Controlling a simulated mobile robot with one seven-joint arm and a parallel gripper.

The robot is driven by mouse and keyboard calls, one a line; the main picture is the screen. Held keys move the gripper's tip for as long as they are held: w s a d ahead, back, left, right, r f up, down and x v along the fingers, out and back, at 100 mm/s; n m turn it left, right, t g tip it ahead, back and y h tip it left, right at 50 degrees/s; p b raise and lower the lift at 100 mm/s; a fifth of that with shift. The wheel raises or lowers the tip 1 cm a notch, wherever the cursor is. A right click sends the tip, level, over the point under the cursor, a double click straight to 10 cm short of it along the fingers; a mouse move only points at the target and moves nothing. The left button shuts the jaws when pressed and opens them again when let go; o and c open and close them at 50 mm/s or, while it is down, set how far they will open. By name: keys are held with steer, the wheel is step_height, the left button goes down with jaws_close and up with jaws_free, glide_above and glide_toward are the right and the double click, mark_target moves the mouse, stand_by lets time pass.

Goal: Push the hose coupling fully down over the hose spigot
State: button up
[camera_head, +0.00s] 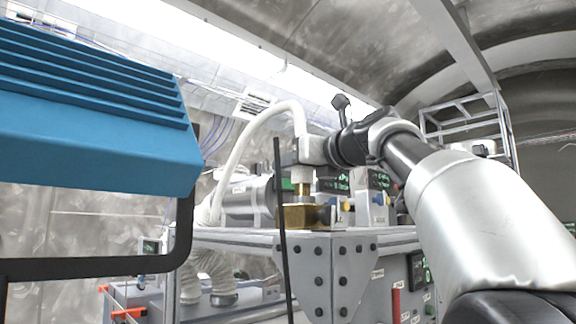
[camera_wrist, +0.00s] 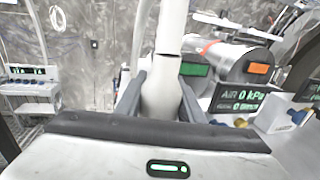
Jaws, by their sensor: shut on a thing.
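The hose coupling (camera_head: 301,174) is the pale end piece of a white hose (camera_head: 262,112) that arches up and over to the left. My gripper (camera_head: 301,152) is shut on it from the right. In the wrist view, the dark fingers of my gripper (camera_wrist: 160,98) flank the white coupling (camera_wrist: 160,92). The brass hose spigot (camera_head: 302,189) stands upright on a brass block (camera_head: 298,217) on the bench, directly below the coupling. Part of the spigot's neck shows under the coupling. The wrist view hides the spigot; I cannot tell how far the coupling is over it.
The grey bench (camera_head: 345,243) carries a metal cylinder (camera_head: 245,203) to the left and display boxes (camera_head: 372,205) to the right. A blue ribbed box (camera_head: 90,110) fills the left foreground.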

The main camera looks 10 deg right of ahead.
mark_target(293, 183)
steer(key=shift+f+b, duration=1.4)
steer(key=shift+f, duration=0.65)
steer(key=o, duration=1.1)
steer(key=shift+o, duration=0.2)
